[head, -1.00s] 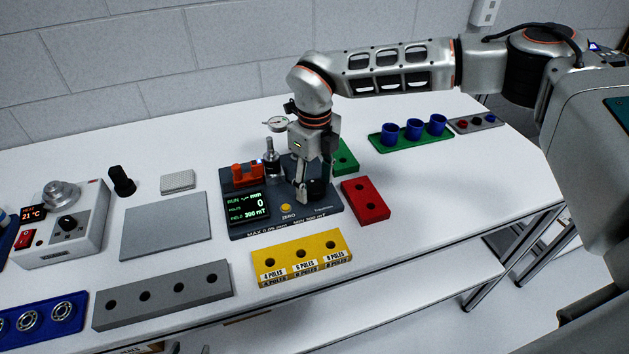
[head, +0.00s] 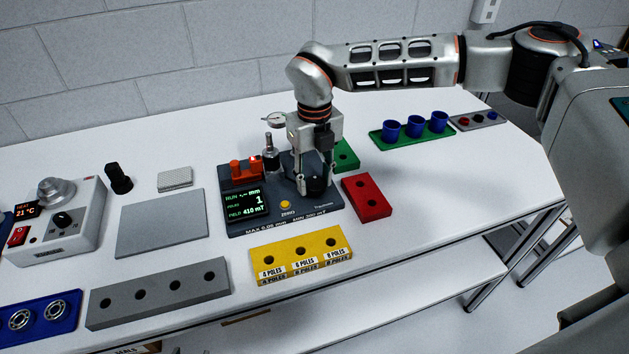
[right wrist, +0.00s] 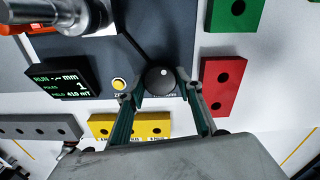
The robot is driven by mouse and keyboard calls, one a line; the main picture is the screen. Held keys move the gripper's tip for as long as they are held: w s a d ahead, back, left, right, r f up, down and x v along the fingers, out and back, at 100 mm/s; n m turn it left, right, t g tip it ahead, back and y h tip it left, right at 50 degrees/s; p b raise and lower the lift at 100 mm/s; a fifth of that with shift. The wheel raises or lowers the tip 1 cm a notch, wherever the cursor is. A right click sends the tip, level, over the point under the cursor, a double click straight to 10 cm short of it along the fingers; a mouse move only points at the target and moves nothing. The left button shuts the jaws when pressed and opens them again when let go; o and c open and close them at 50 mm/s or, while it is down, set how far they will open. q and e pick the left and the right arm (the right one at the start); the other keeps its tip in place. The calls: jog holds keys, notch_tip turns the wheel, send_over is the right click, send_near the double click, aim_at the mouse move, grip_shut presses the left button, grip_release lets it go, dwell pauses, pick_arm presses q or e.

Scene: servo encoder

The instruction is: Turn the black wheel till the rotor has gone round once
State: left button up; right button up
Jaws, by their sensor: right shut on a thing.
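The black wheel (right wrist: 160,79) sits on the right part of the dark grey tester (head: 288,218). It also shows in the head view (head: 316,186), partly hidden by my fingers. My right gripper (head: 316,190) points down and is shut on the wheel, with one finger on each side in the right wrist view (right wrist: 160,92). A pale dot shows on the wheel's top. A metal spindle (head: 270,153) stands at the tester's back, beside a dial gauge (head: 274,119). I cannot make out the rotor clearly. My left gripper is not in view.
A yellow block (head: 301,254) lies in front of the tester and a red block (head: 366,197) to its right. A green block (head: 346,156) is behind. A grey pad (head: 160,222) and a heater box (head: 62,230) are left.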

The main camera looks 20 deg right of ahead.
jog(key=m+b, duration=0.1)
jog(key=m, duration=0.2)
jog(key=shift+m, duration=0.4)
jog(key=m, duration=0.4)
jog(key=shift+b, duration=0.3)
jog(key=m, duration=0.5)
jog(key=shift+r+m+b, duration=0.1)
jog(key=shift+m+b, duration=0.25)
jog(key=shift+m, duration=1.85)
jog(key=o, duration=1.1)
